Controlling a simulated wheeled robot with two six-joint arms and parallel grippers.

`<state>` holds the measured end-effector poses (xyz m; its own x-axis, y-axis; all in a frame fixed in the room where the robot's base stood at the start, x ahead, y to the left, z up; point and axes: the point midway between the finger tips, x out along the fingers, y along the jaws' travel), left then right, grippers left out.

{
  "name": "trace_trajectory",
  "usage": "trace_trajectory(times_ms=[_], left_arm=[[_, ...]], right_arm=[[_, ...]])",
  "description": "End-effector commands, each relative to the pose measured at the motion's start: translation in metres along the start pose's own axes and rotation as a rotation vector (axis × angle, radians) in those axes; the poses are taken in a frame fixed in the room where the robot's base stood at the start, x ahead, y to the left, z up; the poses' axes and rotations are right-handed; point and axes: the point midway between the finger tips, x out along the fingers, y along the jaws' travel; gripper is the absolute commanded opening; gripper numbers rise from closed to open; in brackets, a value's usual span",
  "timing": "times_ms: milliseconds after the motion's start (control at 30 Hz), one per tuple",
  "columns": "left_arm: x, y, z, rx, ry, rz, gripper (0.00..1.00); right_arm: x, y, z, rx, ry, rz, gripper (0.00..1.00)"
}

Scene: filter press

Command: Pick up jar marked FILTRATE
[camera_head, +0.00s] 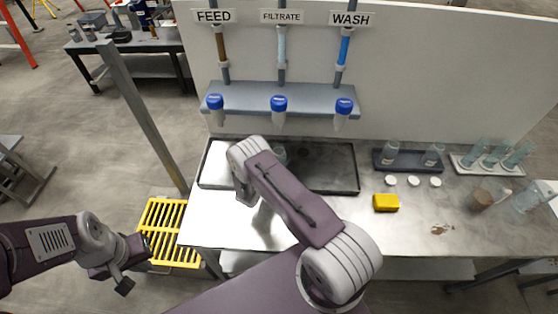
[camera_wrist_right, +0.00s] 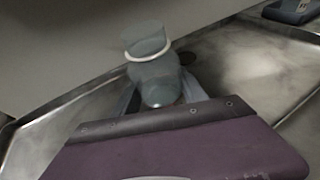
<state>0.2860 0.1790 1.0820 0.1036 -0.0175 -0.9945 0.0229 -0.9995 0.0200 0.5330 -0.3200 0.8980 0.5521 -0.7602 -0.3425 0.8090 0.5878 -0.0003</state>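The FILTRATE sign (camera_head: 282,16) hangs on the white panel between FEED and WASH, above a blue-capped outlet (camera_head: 279,104). A clear jar (camera_head: 280,155) stands in the tray below that outlet, mostly hidden behind my right arm. In the right wrist view the jar (camera_wrist_right: 152,72) has a pale rim band; no marking is readable. My right gripper (camera_wrist_right: 160,95) has its fingers spread, one on each side of the jar's lower part; contact cannot be made out. In the head view the right fingers are hidden. My left gripper (camera_head: 130,268) is open and empty, left of the table.
The dark tray (camera_head: 335,187) has a low rim. To its right are a yellow sponge (camera_head: 386,202), white lids (camera_head: 413,181), a jar rack (camera_head: 380,165) and a rack of tilted tubes (camera_head: 484,171). A yellow crate (camera_head: 158,216) is on the floor.

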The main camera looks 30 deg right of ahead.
Motion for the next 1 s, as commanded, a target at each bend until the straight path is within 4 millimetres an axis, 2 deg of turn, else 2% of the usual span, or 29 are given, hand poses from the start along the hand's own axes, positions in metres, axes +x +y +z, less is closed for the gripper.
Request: trace_trajectory(times_ms=[67,433,767,1000], left_arm=[[0.000,0.000,0.000,0.000,0.000,0.000,0.00],[0.001,0.000,0.000,0.000,0.000,0.000,0.00],[0.007,0.000,0.001,0.000,0.000,0.000,0.00],[0.009,0.000,0.001,0.000,0.000,0.000,0.00]], right_arm=[[0.000,0.000,0.001,0.001,-0.001,0.000,0.00],[-0.002,0.001,0.006,0.001,-0.001,0.000,0.00],[-0.013,0.001,0.037,0.002,-0.002,0.001,0.00],[-0.028,-0.026,0.051,-0.001,-0.001,-0.001,0.00]])
